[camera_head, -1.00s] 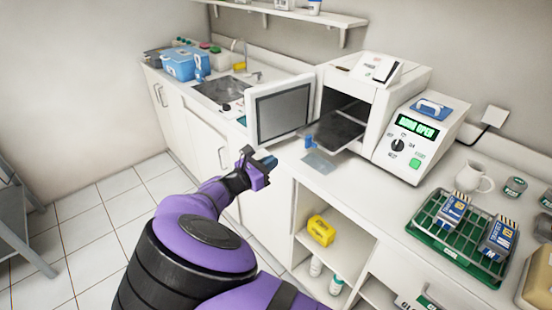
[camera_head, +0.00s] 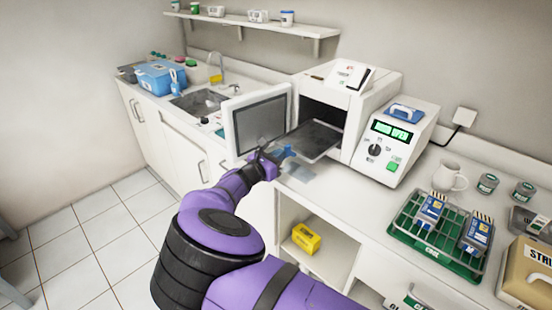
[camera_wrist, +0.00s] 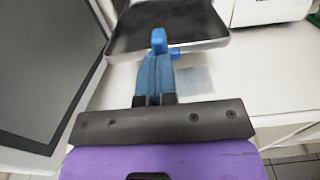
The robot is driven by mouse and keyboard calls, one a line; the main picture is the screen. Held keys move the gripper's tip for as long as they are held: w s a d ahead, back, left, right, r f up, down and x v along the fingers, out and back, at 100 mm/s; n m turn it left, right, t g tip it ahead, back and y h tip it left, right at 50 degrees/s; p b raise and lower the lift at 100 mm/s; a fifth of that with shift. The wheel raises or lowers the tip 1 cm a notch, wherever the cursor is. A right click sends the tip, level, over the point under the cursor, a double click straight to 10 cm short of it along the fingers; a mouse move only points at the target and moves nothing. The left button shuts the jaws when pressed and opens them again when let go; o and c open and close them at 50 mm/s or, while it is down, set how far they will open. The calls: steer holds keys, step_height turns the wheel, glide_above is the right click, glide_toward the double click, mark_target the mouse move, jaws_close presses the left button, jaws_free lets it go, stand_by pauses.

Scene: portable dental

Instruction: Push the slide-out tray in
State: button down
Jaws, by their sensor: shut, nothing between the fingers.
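The slide-out tray (camera_head: 316,138) is a dark, flat tray with a pale rim, sticking out of the open chamber of the white sterilizer (camera_head: 378,100). In the wrist view the tray (camera_wrist: 180,22) lies straight ahead, with a blue handle (camera_wrist: 159,40) at its near edge. My gripper (camera_head: 278,156) is at the tray's front end, beside the open door. Its blue fingers (camera_wrist: 154,75) are shut with nothing between them. Their tips are right at the handle and overlap it in the picture; I cannot tell whether they touch.
The sterilizer's open door (camera_head: 259,122) stands just left of my gripper and the tray. The control panel (camera_head: 392,132) reads "DOOR OPEN". A green rack (camera_head: 428,246) with blue packs is on the counter to the right. A sink (camera_head: 203,102) lies beyond the door.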

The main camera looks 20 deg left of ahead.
mark_target(317, 137)
steer(key=shift+w, duration=0.1)
steer(key=x, duration=1.9)
steer(key=shift+w+d, duration=0.2)
steer(key=shift+w+d+r, duration=0.15)
steer(key=shift+w+r, duration=0.05)
